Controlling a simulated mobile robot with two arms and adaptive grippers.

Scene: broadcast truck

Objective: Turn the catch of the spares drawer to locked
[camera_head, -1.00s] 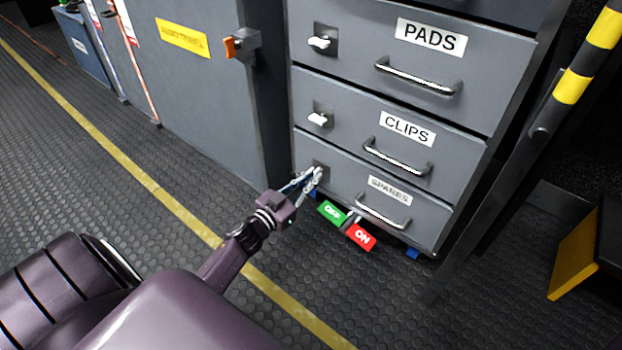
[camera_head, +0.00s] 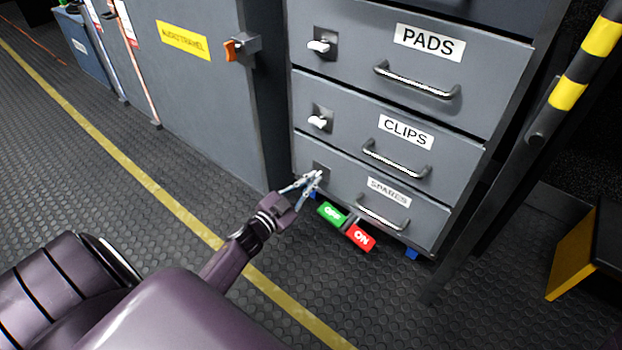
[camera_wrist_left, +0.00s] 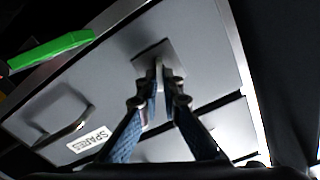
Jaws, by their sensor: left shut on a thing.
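The spares drawer (camera_head: 345,195) is the lowest grey drawer of the cabinet, with a SPARES label (camera_head: 388,191) and a bar handle. It looks closed. Its catch sits on a small dark plate (camera_head: 320,169) at the drawer's upper left. My left gripper (camera_head: 314,176) is at this catch with its fingers shut on it. In the left wrist view the two fingers (camera_wrist_left: 160,80) close around the catch (camera_wrist_left: 158,72) in front of its square plate (camera_wrist_left: 152,56). The fingers hide much of the catch, so its exact angle is hard to tell. My right gripper is out of view.
The clips drawer (camera_head: 450,165) and pads drawer (camera_head: 490,85) above have white catches. A striped post (camera_head: 540,130) stands at the right. The floor at left is open.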

